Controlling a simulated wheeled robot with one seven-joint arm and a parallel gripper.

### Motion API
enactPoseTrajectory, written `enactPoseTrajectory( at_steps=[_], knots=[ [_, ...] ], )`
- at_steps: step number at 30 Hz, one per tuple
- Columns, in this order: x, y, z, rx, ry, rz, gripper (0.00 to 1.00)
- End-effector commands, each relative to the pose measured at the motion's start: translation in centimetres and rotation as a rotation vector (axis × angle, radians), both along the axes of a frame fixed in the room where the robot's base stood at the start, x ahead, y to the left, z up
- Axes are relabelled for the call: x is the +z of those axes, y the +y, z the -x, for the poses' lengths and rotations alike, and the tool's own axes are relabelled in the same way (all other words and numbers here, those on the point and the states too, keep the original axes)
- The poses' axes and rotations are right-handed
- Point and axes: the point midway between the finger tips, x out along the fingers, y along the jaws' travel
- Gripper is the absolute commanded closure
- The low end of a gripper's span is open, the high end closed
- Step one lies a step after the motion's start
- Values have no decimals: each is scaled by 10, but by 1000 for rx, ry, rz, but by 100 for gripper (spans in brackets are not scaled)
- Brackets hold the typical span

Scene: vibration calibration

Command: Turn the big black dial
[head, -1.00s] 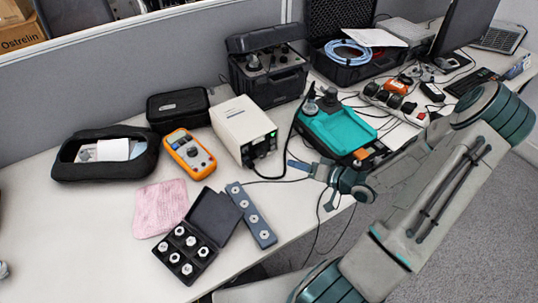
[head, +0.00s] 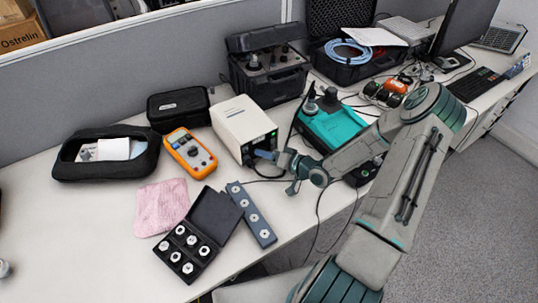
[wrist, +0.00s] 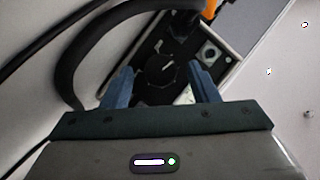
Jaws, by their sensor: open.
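The white box-shaped instrument (head: 238,122) stands on the desk, its dark front panel facing right and toward me. In the wrist view the big black dial (wrist: 163,69) sits on that panel, with a light pointer mark on it. My gripper (wrist: 161,76) is open, with one blue finger on each side of the dial. I cannot tell whether the fingers touch it. In the head view my gripper (head: 265,154) is at the lower front of the instrument and hides the dial.
A thick black cable (wrist: 72,55) curves close to the left finger. A round connector (wrist: 210,54) is right of the dial. An orange multimeter (head: 189,152) lies left of the instrument. A teal-topped case (head: 330,128) is to the right, partly behind my arm.

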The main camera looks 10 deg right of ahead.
Motion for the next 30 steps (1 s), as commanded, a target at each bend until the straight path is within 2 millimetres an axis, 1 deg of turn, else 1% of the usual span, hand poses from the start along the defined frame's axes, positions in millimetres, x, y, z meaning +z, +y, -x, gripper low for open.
enactPoseTrajectory(
  at_steps=[2, 5, 6, 7, 12, 21, 29, 30],
  knots=[
    [0, 0, 0, 0, 0, 0, 46],
    [0, 0, 0, 0, 0, 0, 71],
    [0, 0, 0, 0, 0, 0, 82],
    [0, 0, 0, 0, 0, 0, 90],
    [0, -1, 0, -2, 4, -11, 90],
    [-1, -1, 0, -1, 42, -119, 90],
    [-1, -1, 0, -1, 43, -121, 90],
    [-1, -1, 0, -1, 43, -121, 62]
  ],
)
